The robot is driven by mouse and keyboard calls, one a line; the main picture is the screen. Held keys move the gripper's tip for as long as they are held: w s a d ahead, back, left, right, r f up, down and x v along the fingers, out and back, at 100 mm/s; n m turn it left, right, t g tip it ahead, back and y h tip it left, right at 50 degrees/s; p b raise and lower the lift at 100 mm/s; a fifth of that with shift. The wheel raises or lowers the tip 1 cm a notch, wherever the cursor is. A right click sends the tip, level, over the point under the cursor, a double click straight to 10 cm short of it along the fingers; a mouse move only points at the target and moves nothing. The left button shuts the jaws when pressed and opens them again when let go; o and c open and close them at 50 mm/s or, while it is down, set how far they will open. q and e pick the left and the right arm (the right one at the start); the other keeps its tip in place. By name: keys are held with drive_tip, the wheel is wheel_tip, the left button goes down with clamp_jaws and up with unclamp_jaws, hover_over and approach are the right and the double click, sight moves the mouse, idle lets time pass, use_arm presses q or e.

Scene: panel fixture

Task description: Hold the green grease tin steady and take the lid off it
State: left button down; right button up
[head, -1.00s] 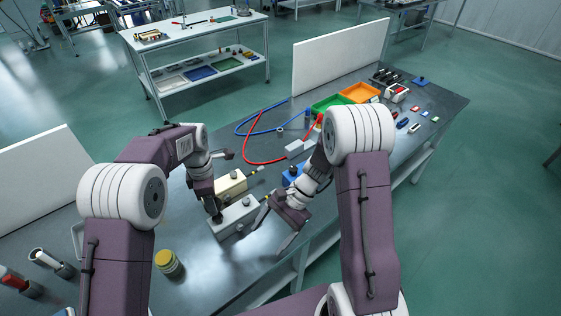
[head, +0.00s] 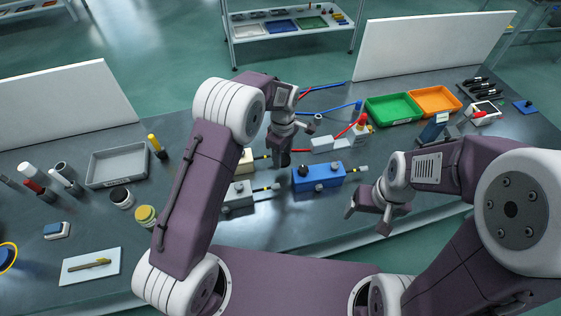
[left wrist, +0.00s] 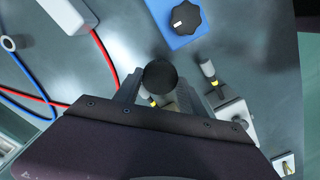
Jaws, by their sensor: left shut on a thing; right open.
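A small round tin (head: 145,216) with a yellow lid and a greenish-looking side stands upright at the left of the bench, its lid on; it best fits the grease tin. Neither gripper is near it. My left gripper (head: 280,158) is over the middle of the bench, between a cream box and the blue box. In the left wrist view my left gripper (left wrist: 160,92) is shut on a black round-topped thing (left wrist: 160,76); what it is I cannot tell. My right gripper (head: 368,220) is open and empty, right of the blue box near the front edge.
The blue box (head: 318,175) has a black knob. A grey box (head: 237,195) and a cream box (head: 246,160) stand left of it. A black-lidded jar (head: 121,196) stands beside the tin. Green (head: 394,109) and orange (head: 434,101) trays lie at the back right.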

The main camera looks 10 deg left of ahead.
sight(283, 171)
use_arm(q)
drive_tip(key=f, duration=0.2)
drive_tip(key=shift+w+d+f, duration=0.2)
drive_tip(key=shift+f, duration=0.15)
drive_tip(key=f, duration=0.3)
drive_tip(key=shift+s+a+f, duration=0.1)
drive_tip(key=shift+s, duration=0.1)
drive_tip(key=shift+w+f, duration=0.15)
drive_tip(key=shift+f, duration=0.1)
drive_tip(key=shift+f, duration=0.1)
drive_tip(key=c, duration=0.7)
unclamp_jaws()
wheel_tip(283, 171, up, 12)
drive_tip(key=shift+r, duration=0.2)
